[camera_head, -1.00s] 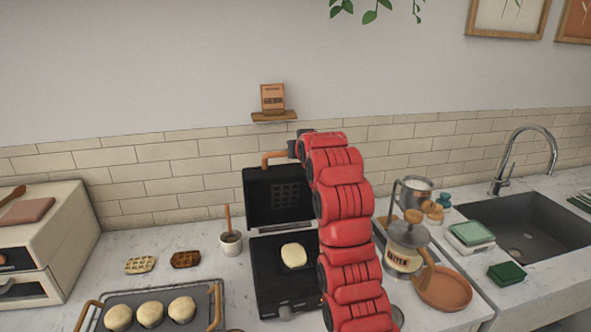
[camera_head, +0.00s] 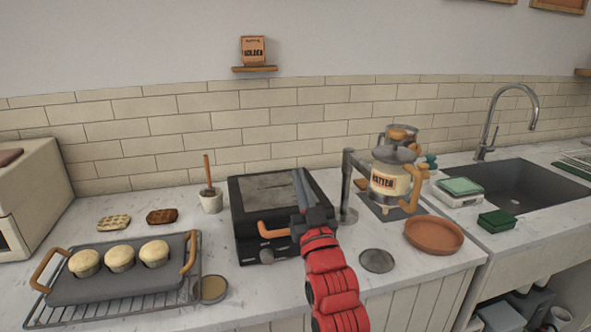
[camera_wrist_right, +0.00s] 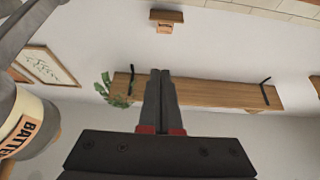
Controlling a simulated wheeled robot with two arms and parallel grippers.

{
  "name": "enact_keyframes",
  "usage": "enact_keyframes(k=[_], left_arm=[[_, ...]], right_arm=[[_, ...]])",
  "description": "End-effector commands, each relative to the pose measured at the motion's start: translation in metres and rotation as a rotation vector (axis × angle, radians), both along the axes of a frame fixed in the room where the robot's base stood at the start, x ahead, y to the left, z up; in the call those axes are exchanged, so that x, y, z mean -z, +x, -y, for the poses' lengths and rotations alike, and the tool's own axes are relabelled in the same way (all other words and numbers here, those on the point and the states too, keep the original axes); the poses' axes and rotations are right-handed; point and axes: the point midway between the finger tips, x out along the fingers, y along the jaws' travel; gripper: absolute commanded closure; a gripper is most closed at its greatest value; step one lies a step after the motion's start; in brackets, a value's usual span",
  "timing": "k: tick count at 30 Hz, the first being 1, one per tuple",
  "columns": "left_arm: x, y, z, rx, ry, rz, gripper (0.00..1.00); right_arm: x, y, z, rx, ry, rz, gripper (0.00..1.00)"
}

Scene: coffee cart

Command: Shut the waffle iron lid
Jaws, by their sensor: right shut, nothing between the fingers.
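The waffle iron (camera_head: 255,240) is a black box on the counter. Its lid (camera_head: 262,188) is down over the base, and the orange handle (camera_head: 272,230) is at the front. My red right arm comes in from the bottom, and my right gripper (camera_head: 300,178) is over the right part of the lid, with its fingers together and empty. Whether the fingers touch the lid I cannot tell. In the right wrist view the gripper (camera_wrist_right: 160,75) shows closed fingers pointing toward the wall shelf. The waffle iron is not in that view. My left gripper is not in view.
The batter dispenser (camera_head: 392,180) stands close to the right of the iron. A tray of muffins (camera_head: 90,292) is at front left, with waffles (camera_head: 162,215) and a small pot (camera_head: 210,202) behind. An orange plate (camera_head: 434,236) and a sink (camera_head: 525,185) are further right.

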Motion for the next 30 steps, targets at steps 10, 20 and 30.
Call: enact_keyframes(k=[10,20,30], left_arm=[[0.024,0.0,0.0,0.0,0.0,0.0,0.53],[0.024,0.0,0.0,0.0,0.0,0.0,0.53],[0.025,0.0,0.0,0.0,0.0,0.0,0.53]], right_arm=[[0.035,-0.014,0.002,-0.001,0.022,0.113,1.0],[0.037,-0.015,0.003,-0.001,0.024,0.126,1.0],[0.04,-0.019,0.004,-0.001,0.024,0.126,1.0]])
